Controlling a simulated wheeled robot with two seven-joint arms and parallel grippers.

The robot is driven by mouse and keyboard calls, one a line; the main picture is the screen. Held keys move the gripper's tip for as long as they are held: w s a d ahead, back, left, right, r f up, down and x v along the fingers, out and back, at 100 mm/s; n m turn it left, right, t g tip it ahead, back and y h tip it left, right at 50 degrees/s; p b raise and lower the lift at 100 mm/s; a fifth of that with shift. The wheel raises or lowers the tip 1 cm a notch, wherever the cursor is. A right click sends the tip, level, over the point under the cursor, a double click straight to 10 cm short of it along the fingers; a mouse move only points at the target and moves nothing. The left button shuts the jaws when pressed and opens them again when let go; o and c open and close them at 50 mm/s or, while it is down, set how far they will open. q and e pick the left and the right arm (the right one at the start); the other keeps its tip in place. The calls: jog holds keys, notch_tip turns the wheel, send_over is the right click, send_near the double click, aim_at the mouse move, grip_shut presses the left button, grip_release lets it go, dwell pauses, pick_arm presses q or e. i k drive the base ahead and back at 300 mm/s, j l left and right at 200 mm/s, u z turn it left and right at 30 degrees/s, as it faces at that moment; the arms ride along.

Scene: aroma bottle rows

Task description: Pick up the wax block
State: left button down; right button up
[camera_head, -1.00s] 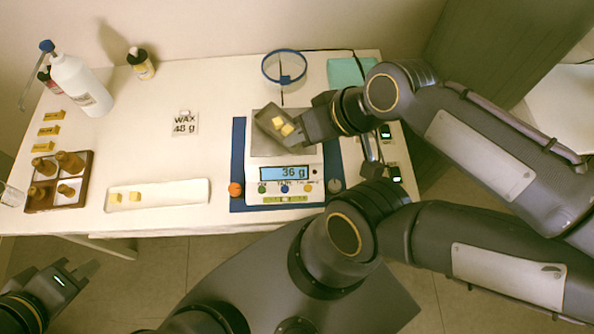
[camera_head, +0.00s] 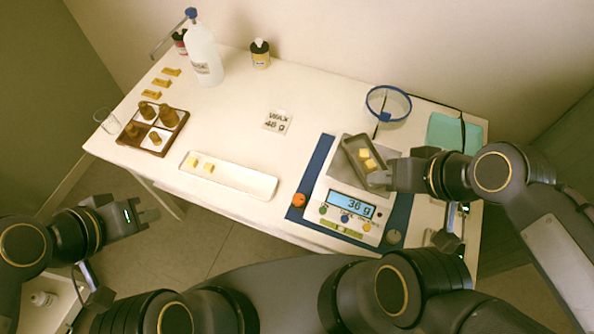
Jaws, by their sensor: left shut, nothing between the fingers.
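Two small yellow wax blocks, one at the left (camera_head: 194,161) and one at the right (camera_head: 209,168), lie in the left part of a long white tray (camera_head: 245,184). My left gripper (camera_head: 152,214) is shut and empty, off the table's front edge, below and left of the tray. Two more wax blocks (camera_head: 367,159) sit in a dark grey pan (camera_head: 352,146) on the scale (camera_head: 335,185), whose display reads 36 g. My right gripper (camera_head: 380,179) is at the pan's lower right end; whether its fingers grip the rim is unclear.
A sign (camera_head: 277,122) reads WAX and what looks like 48 g. A brown rack (camera_head: 127,140) with bottles is at the left, with a glass (camera_head: 108,121) beside it. A white bottle (camera_head: 203,55) stands behind.

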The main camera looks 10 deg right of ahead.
aim_at(209, 168)
jog(key=j+u, duration=0.2)
jog(key=u, duration=0.2)
jog(key=j+u, duration=0.25)
jog(key=u, duration=0.15)
jog(key=j+u, duration=0.25)
jog(key=u, duration=0.15)
jog(key=k, duration=0.05)
